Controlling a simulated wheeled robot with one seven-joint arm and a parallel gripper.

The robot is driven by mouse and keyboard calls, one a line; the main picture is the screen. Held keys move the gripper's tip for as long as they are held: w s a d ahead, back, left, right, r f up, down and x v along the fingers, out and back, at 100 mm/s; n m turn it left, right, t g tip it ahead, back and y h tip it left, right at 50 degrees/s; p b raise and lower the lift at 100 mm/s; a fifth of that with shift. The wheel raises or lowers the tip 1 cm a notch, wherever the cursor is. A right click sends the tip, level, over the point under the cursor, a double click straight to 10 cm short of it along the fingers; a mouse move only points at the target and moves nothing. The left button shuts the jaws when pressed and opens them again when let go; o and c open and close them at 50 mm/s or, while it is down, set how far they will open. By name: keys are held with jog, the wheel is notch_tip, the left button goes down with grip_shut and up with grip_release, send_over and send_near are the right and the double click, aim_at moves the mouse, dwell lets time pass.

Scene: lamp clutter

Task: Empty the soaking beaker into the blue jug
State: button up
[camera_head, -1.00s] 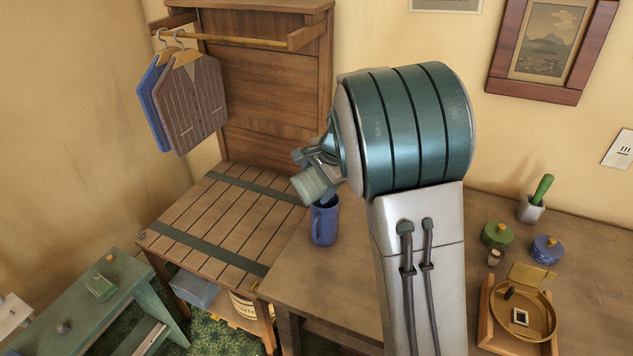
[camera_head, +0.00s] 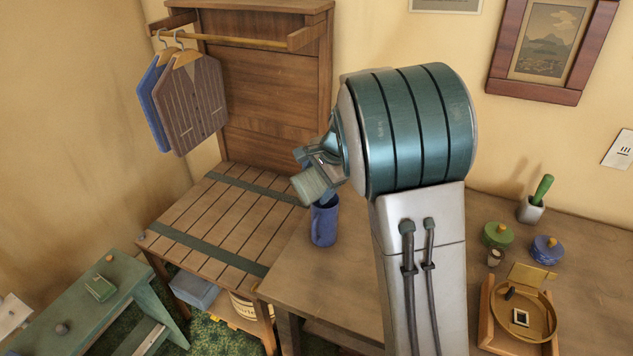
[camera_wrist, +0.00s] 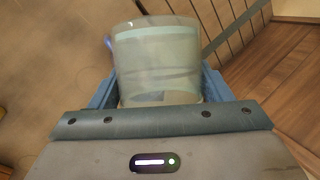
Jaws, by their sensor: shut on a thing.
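The soaking beaker (camera_head: 313,184) is a pale, greenish see-through vessel. My gripper (camera_head: 318,162) is shut on it. In the head view the beaker is tipped toward lower left, over the top of the blue jug (camera_head: 324,224). The jug stands upright on the wooden table near its left edge, its rim partly hidden by the beaker. In the wrist view the beaker (camera_wrist: 170,60) fills the space between the blue jaws of my gripper (camera_wrist: 160,90). A bit of blue shows behind its left side, probably the jug. I cannot tell how much liquid is in the beaker.
A slatted wooden bench (camera_head: 210,222) adjoins the table (camera_head: 335,285) on the left. My arm hides the table's middle.

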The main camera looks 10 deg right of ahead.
jog(key=shift+w+d+y+b, duration=0.15)
jog(key=shift+d+y+b, duration=0.25)
jog(key=shift+y, duration=0.3)
jog(key=shift+r+g+y, duration=0.3)
jog(key=shift+g+y, duration=0.1)
jog(key=shift+y, duration=0.1)
dwell(0.8)
jog(key=shift+w+d+f+m+y+b, duration=0.1)
jog(key=shift+d+f+m+y+b, duration=0.2)
jog(key=shift+f+y+b, duration=0.1)
jog(key=shift+w+d+f+g+y, duration=0.15)
jog(key=shift+d+f+g+y, duration=0.1)
jog(key=shift+g+y, duration=0.25)
jog(key=shift+a+y, duration=0.1)
jog(key=shift+y, duration=0.3)
